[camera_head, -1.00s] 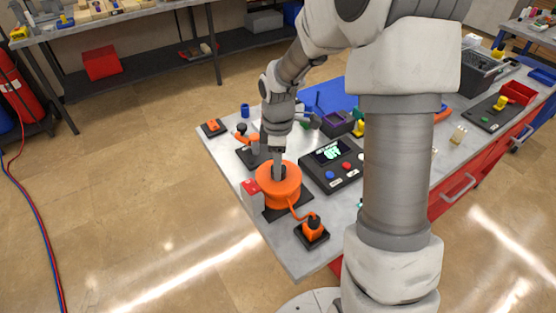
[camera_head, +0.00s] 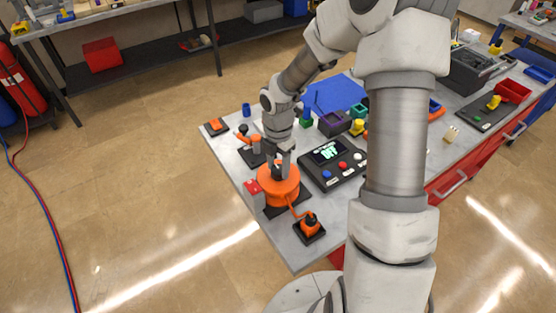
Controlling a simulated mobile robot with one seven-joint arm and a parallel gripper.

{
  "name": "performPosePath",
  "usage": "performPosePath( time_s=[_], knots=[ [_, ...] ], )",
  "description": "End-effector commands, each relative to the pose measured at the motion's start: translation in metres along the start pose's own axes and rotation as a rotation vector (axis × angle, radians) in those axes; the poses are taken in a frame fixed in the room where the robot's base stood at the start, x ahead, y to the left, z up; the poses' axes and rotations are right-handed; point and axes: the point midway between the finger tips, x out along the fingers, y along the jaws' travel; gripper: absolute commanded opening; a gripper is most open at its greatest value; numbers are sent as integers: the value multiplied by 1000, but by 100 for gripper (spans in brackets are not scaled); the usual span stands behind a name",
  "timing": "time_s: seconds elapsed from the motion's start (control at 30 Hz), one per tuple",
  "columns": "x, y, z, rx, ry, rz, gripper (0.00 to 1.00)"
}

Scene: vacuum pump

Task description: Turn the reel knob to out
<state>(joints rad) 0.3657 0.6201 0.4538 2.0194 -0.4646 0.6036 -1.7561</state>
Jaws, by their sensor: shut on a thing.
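The orange reel (camera_head: 278,190) stands on a dark base near the left front edge of the grey workbench. Its dark knob (camera_head: 277,171) is on top at the centre, partly hidden by my gripper. My gripper (camera_head: 281,172) comes down from above onto the knob and is shut on it. The finger tips are small here, and the knob's exact angle cannot be read. An orange hose runs from the reel to an orange fitting (camera_head: 310,223) on a black plate.
A black control box (camera_head: 333,166) with a lit screen and coloured buttons stands right of the reel. A red and grey block (camera_head: 254,192) is at its left. Behind are an orange-handled device (camera_head: 249,143) and a blue mat (camera_head: 340,93).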

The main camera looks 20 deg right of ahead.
Motion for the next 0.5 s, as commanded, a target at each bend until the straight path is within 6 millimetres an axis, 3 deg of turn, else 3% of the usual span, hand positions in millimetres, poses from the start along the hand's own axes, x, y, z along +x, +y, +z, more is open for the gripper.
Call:
performPosePath(
  time_s=[0.5],
  knots=[
    [-1,0,2,-183,-3,2,0]
  ],
)
